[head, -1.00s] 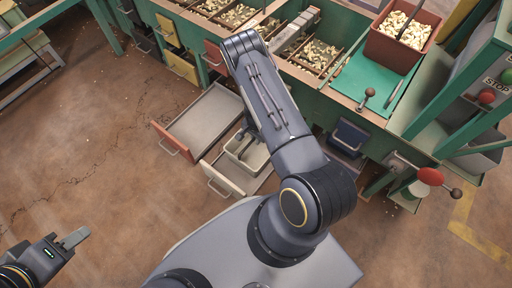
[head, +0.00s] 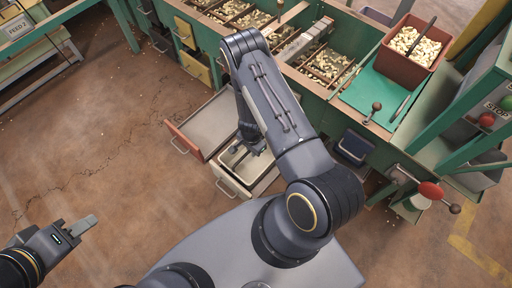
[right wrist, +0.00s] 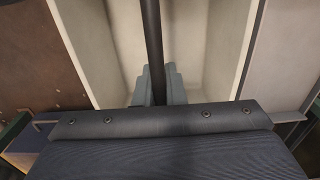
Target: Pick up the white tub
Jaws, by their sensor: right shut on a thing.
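The white tub (head: 231,160) sits in the pulled-out cream drawer (head: 231,185) in the head view, partly hidden by my right arm. In the right wrist view its pale inner wall (right wrist: 205,45) surrounds my fingers. A dark bar (right wrist: 151,30) runs across the tub. My right gripper (right wrist: 158,75) is shut on this bar, fingertips pointing down into the tub; it also shows in the head view (head: 255,147). I cannot tell whether the tub is lifted. My left gripper (head: 88,222) is away at the far left over the floor, seen side-on.
An open, empty drawer with a red front (head: 183,140) lies just left of the tub. The green bench (head: 340,103) with nut bins stands behind. A red-brown hopper (head: 405,70) and a red-knobbed lever (head: 431,191) are to the right. The floor at left is clear.

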